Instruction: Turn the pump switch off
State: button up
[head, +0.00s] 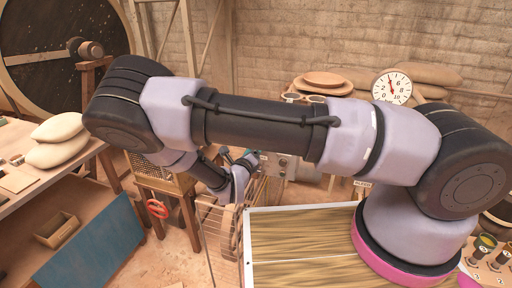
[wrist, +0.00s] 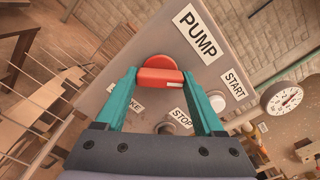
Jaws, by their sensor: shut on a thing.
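The pump switch (wrist: 160,77) is a red rotary handle on a round red base in the wrist view. It sits on a grey panel (wrist: 172,36) under a "PUMP" label. My gripper (wrist: 160,80) has its two teal fingers shut on the handle, one at each end. A pale mark shows near the handle's right end. The handle lies about level in the wrist view, while the panel looks tilted. In the head view the panel (head: 284,165) is small and partly behind my arm, and the switch cannot be made out there.
On the panel, a pale button (wrist: 217,101) sits by the "START" label and a grey one (wrist: 167,128) by "STOP". A dial gauge (head: 392,88) stands at the right. A wire mesh guard (head: 226,240) is close to my gripper. A red valve wheel (head: 157,208) is at the left.

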jog(key=n, duration=0.9)
jog(key=shift+n, duration=0.4)
dwell(0.4)
jog(key=o, duration=1.4)
jog(key=v, duration=1.1)
jog(key=shift+f, duration=0.1)
